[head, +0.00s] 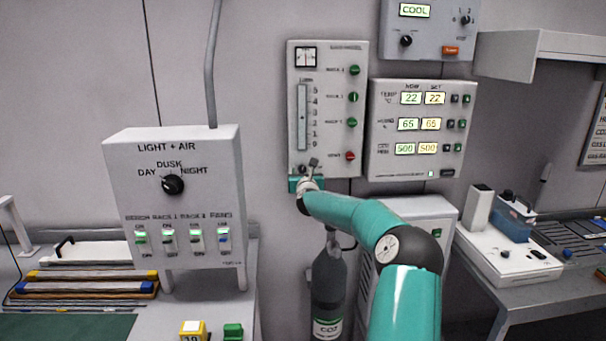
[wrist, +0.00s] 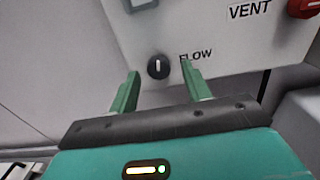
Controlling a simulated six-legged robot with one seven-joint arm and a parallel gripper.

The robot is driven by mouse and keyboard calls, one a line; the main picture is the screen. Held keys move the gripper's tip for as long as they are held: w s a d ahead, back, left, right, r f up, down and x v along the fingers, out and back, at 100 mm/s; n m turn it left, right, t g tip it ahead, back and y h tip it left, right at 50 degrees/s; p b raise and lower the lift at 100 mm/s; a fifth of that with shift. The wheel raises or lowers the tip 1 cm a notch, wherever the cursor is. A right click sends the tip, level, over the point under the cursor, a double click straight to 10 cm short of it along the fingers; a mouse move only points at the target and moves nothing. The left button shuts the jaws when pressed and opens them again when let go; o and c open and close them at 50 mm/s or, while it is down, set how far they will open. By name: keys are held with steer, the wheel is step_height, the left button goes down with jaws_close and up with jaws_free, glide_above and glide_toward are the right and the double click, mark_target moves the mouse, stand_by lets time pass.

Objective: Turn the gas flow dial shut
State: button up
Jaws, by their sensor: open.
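The gas flow dial (wrist: 158,67) is a small round black knob with a white mark that points roughly straight up. It sits on a pale panel, beside the word FLOW. My gripper (wrist: 160,74) is open, with one green finger on each side just below the dial in the wrist view. Whether the fingers touch it I cannot tell. In the head view my gripper (head: 306,178) is at the bottom edge of the gas panel (head: 330,100), and the dial cannot be made out clearly there.
A red VENT knob (wrist: 302,7) is up and right of the dial. The gas panel also has a gauge tube (head: 303,117) and several green knobs. A climate display panel (head: 421,130) is close on the right. A dark CO2 cylinder (head: 328,285) stands below.

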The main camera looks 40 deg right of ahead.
steer(key=shift+w+d, duration=0.25)
steer(key=shift+w, duration=0.15)
steer(key=c, duration=1)
